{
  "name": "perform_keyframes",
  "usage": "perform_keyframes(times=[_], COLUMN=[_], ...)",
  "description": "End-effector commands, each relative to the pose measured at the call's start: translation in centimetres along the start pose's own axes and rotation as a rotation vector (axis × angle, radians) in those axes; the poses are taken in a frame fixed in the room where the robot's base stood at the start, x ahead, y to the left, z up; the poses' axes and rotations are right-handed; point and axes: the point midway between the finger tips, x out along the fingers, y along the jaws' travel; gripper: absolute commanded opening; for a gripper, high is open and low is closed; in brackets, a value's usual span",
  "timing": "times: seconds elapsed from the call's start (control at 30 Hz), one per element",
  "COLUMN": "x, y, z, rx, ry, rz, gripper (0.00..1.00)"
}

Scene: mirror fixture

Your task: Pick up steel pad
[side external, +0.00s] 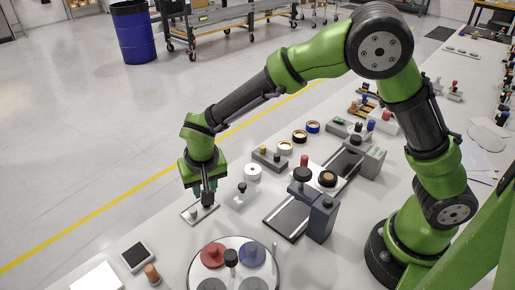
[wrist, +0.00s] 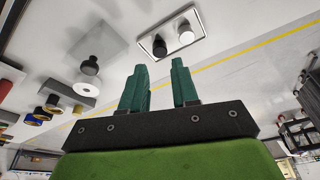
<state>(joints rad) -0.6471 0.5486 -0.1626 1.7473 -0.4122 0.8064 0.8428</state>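A small rectangular tray (side external: 207,213) lies on the table below my gripper (side external: 206,193). It carries a dark knobbed piece (side external: 207,200) and a pale, silvery knobbed piece (side external: 193,214), which may be the steel pad; no label shows. In the wrist view, the light-rimmed tray (wrist: 200,16) holds the black piece (wrist: 159,46) and the pale piece (wrist: 186,34) side by side. My gripper (wrist: 160,66) is open, its two green fingers apart with nothing between them. The fingers point at the tray, and I see no contact in the wrist view.
A clear square plate with a black-knobbed piece (side external: 241,188) and a white ring (side external: 253,171) stand right of the tray. A round holder (side external: 232,284) with red and blue discs is in front. A dark block fixture (side external: 322,217) stands farther right.

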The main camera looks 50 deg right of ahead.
Motion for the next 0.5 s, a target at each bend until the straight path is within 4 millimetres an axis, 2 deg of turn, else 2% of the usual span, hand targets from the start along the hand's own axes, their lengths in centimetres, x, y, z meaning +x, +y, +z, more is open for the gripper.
perform_keyframes(times=[0.17, 0.4, 0.5], x=[1.5, 4.9, 5.4], y=[0.1, 0.0, 0.0], z=[0.1, 0.1, 0.1], rx=[0.001, 0.002, 0.001], ry=[-0.002, -0.001, 0.0], rz=[0.002, 0.001, -0.001], gripper=[0.29, 0.29, 0.29])
